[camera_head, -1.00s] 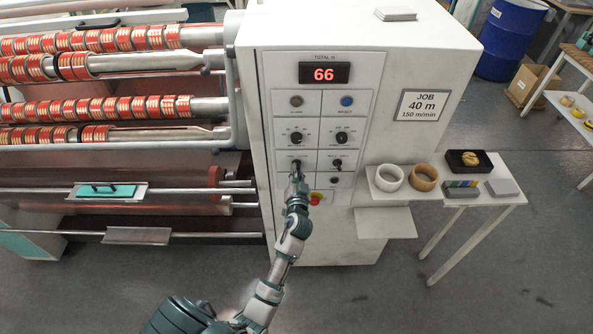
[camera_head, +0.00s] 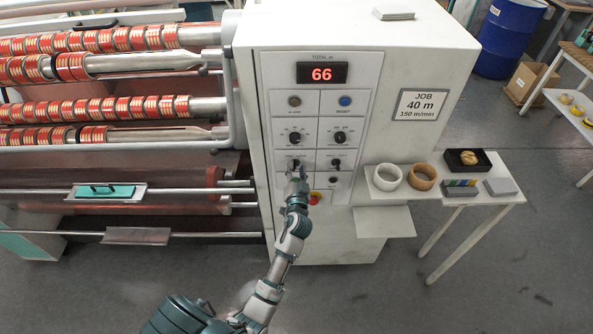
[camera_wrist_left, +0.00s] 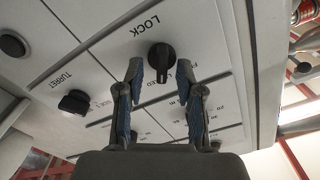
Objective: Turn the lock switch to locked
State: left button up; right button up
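The lock switch (camera_wrist_left: 162,58) is a black rotary knob under the word LOCK, which appears upside down in the left wrist view. Its bar end points toward the bottom of that view; the position labels are partly hidden by a finger. In the head view the lock switch (camera_head: 294,163) is on the left of the lower switch row, just above my left gripper (camera_head: 299,174). In the left wrist view my left gripper (camera_wrist_left: 159,72) is open, with one fingertip on each side of the knob and visible gaps. My right gripper is not in view.
The turret switch (camera_head: 336,163) is right of the lock switch. A red stop button (camera_head: 315,198) lies below, close to my left wrist. The display (camera_head: 322,73) reads 66.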

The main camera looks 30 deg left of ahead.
pick_arm(q)
jog(key=v, duration=1.2)
jog(key=shift+w+f, duration=0.1)
jog(key=shift+f, duration=0.05)
